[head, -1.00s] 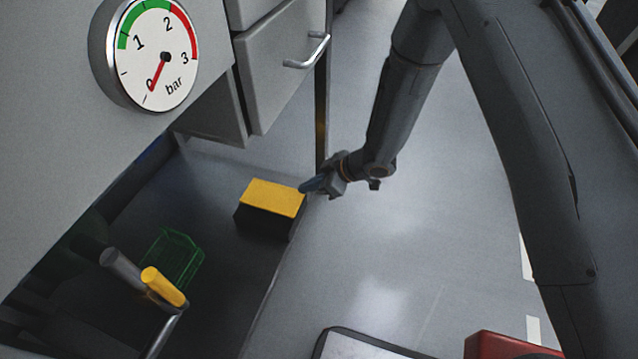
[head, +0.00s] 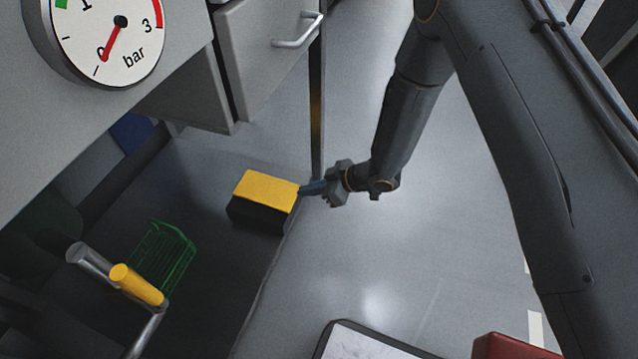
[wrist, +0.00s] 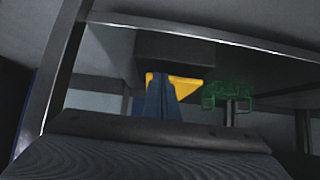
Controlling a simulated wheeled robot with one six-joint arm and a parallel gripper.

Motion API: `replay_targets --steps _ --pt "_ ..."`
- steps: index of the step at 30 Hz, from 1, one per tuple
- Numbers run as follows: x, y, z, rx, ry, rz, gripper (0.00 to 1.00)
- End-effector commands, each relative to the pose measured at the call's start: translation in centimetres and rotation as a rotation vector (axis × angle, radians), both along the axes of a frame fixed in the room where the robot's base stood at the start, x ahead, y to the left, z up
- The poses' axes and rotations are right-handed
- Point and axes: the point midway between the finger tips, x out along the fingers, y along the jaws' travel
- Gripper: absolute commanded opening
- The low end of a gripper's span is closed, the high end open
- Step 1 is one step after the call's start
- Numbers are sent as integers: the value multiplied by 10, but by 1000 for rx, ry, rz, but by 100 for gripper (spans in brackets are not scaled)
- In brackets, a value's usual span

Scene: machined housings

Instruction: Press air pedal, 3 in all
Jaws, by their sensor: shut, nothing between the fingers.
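The air pedal (head: 262,200) is a dark block with a yellow top plate on the floor near the bench, in the middle of the head view. My gripper (head: 308,188) is shut and empty, its fingertips at the right edge of the yellow plate; I cannot tell whether they touch it. In the wrist view the shut fingers (wrist: 163,98) stand in front of the yellow plate (wrist: 190,86) and hide part of it. The pressure gauge (head: 120,22), marked in bar, is at the top left with its red needle near 0.
A green wire basket (head: 165,258) and a lever with a yellow grip (head: 137,285) are at the lower left. A drawer with a metal handle (head: 298,32) and a table leg (head: 317,120) stand behind the pedal. A red box (head: 512,347) is at bottom right.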

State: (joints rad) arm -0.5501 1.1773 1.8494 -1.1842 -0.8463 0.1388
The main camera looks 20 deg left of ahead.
Motion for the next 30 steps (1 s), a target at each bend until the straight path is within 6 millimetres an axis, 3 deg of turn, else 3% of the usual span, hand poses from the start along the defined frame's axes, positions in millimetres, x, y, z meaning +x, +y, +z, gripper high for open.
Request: replay_targets --steps 6,11,22,30 --pt "-9 7 -25 21 1 20 0" --pt "-10 8 -29 23 1 23 0" --pt "-11 8 -27 24 1 26 0" --pt "-11 2 0 22 -1 22 0"
